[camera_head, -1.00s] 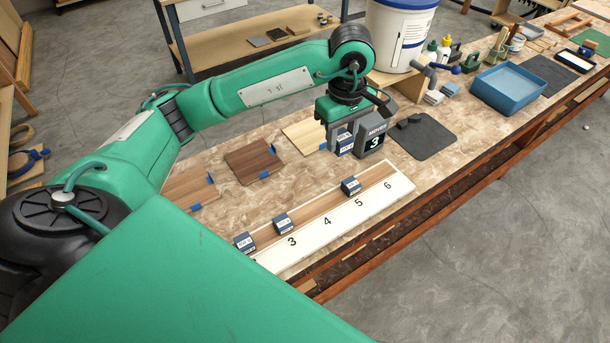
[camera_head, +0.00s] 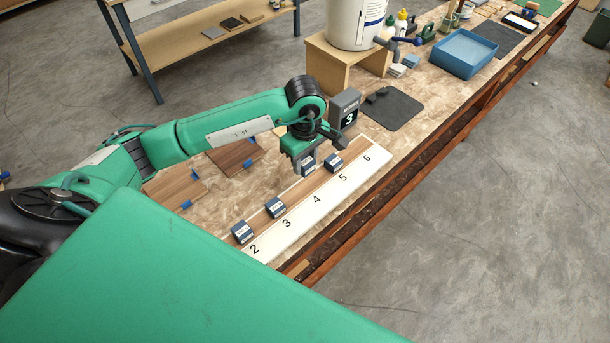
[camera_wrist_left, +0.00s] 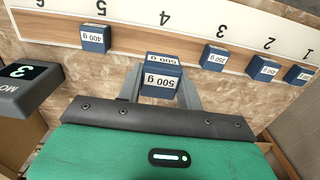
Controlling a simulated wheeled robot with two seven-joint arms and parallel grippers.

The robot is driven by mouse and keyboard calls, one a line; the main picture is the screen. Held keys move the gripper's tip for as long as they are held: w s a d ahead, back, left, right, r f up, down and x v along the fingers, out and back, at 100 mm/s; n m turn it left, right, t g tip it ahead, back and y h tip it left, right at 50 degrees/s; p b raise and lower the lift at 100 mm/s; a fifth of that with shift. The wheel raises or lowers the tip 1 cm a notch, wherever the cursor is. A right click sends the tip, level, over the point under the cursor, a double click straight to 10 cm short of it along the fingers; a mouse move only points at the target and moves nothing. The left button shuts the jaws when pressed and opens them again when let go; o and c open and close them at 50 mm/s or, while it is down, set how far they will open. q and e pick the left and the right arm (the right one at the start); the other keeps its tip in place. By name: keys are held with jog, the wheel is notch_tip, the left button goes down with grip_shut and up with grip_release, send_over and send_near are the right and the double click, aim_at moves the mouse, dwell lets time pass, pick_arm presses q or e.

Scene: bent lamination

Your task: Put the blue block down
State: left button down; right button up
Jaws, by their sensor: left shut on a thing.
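My left gripper (camera_head: 300,166) is shut on a blue block (camera_head: 309,162). In the left wrist view that block (camera_wrist_left: 161,79) carries a 500 g label and sits between the two fingers (camera_wrist_left: 160,92). It appears just behind the numbered strip (camera_head: 300,224), near number 4; I cannot tell its height above the table. Other blue blocks stand on the strip: a 400 g one (camera_wrist_left: 95,38) by number 5, a 350 g one (camera_wrist_left: 214,57) by number 3, and one (camera_head: 242,232) by number 2. Another (camera_wrist_left: 299,75) shows by number 1. My right gripper is out of view.
A grey display box (camera_head: 345,108) reading 3 stands behind the strip, close to my left gripper. A dark mat (camera_head: 394,110) lies beyond it. Brown wood panels (camera_head: 234,156) lie to the left. A white bucket on a wooden stand (camera_head: 335,64) and a blue tray (camera_head: 464,53) are farther back.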

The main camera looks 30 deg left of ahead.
aim_at(305, 160)
pick_arm(q)
notch_tip(305, 160, down, 8)
jog(key=shift+f+p, duration=0.15)
jog(key=shift+p, duration=0.7)
jog(key=shift+f, duration=0.1)
jog(key=c, duration=1.4)
grip_release()
jog(key=shift+f, duration=0.1)
jog(key=o, duration=0.5)
jog(key=shift+r, duration=0.3)
notch_tip(305, 160, up, 11)
jog(key=b, duration=0.3)
jog(key=shift+b, duration=0.4)
jog(key=shift+r, duration=0.45)
